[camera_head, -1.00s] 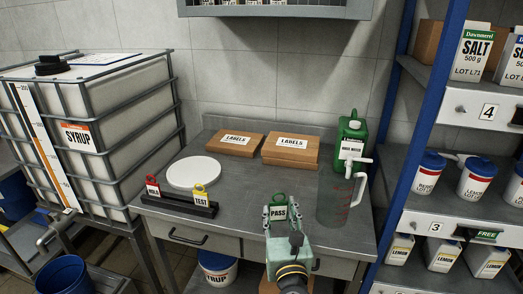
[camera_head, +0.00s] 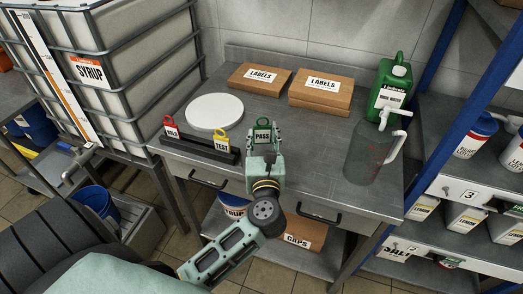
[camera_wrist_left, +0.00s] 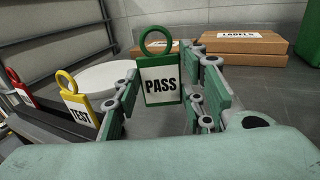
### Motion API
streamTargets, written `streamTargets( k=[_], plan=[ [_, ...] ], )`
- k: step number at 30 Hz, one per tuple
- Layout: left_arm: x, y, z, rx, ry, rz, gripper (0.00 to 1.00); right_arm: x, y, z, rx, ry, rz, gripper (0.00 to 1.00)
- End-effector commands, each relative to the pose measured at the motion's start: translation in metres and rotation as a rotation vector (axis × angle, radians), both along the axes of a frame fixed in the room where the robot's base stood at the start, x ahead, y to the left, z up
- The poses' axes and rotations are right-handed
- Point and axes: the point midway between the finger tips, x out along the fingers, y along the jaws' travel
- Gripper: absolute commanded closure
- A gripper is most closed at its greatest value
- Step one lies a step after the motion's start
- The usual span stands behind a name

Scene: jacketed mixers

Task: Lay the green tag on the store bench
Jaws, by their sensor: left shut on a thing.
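The green tag (camera_head: 263,134), marked PASS and with a ring on top, is upright between the fingers of my left gripper (camera_head: 264,143). In the left wrist view the tag (camera_wrist_left: 161,86) faces me between the finger pads, and my left gripper (camera_wrist_left: 160,100) is shut on it. The grey metal bench (camera_head: 313,163) lies below and behind it. I cannot tell whether the tag touches the bench top. A red HOLD tag (camera_head: 171,127) and a yellow TEST tag (camera_head: 222,141) stand at a black rack (camera_head: 200,147) to the left. My right gripper is not in view.
A white round disc (camera_head: 214,111) lies behind the rack. Two flat LABELS boxes (camera_head: 259,78) (camera_head: 321,89) lie at the back. A clear jug (camera_head: 367,158) and a green canister (camera_head: 393,87) stand at the right. The bench middle is clear.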

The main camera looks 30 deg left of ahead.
Motion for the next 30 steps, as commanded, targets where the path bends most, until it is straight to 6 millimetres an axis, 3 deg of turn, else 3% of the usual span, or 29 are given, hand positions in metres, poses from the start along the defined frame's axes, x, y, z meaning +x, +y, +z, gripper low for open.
streamTargets(
  k=[5,13,25,26,30],
  plan=[
    [-0.002,0.006,-0.009,-0.002,-0.001,-0.001,0.74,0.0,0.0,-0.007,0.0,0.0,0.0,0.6],
    [-0.002,0.005,-0.044,0.0,-0.001,-0.001,0.74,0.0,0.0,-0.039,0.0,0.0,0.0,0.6],
    [-0.002,0.005,-0.047,-0.002,0.0,0.0,0.74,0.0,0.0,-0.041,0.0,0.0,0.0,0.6],
    [-0.002,0.005,-0.047,-0.002,-0.001,0.0,0.61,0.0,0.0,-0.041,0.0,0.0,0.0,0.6],
    [-0.002,0.005,-0.046,-0.002,-0.001,-0.001,0.49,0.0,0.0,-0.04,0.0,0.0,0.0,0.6]
  ],
)
